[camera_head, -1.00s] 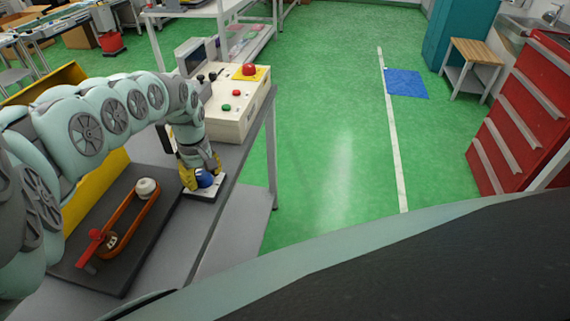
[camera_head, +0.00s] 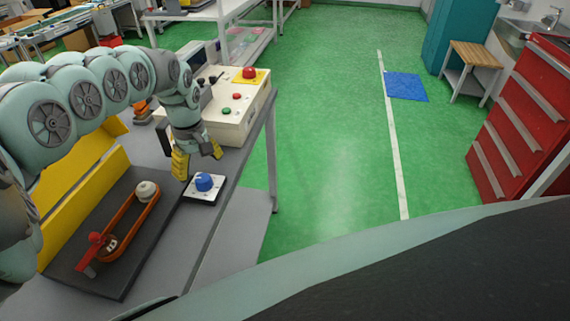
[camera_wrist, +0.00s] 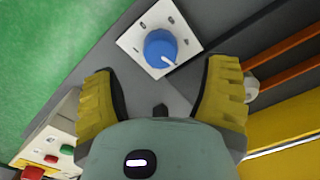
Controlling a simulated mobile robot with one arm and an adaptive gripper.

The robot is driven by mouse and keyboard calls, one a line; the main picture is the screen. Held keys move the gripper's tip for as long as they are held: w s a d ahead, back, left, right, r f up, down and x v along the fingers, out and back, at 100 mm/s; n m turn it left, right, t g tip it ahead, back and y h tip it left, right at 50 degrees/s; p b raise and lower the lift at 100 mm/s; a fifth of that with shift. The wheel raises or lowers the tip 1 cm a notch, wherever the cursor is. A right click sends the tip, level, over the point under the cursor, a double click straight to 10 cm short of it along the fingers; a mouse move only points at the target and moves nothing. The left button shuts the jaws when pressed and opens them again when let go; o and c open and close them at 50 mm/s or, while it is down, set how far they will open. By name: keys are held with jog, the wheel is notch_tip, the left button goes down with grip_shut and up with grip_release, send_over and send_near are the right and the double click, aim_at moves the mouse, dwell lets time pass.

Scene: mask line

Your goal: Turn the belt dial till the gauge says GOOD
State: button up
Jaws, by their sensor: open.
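The belt dial (camera_head: 203,182) is a blue knob on a white square plate (camera_head: 205,195) at the front right of the bench. In the wrist view the blue dial (camera_wrist: 160,48) shows a white pointer mark toward its lower right, and the plate has small markings around it. My gripper (camera_head: 195,162) is open and empty, above and behind the dial, apart from it. In the wrist view its yellow fingers (camera_wrist: 162,80) are spread wide, with the dial beyond them. An orange belt (camera_head: 135,222) runs between a white pulley (camera_head: 147,190) and a red lever (camera_head: 96,246). I cannot make out a gauge reading.
A cream control box (camera_head: 236,112) with red and green buttons stands behind the dial. A yellow panel (camera_head: 85,190) stands left of the belt's dark base (camera_head: 125,284).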

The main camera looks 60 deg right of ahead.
aim_at(203, 177)
notch_tip(203, 177, up, 7)
dwell(0.3)
dwell(0.5)
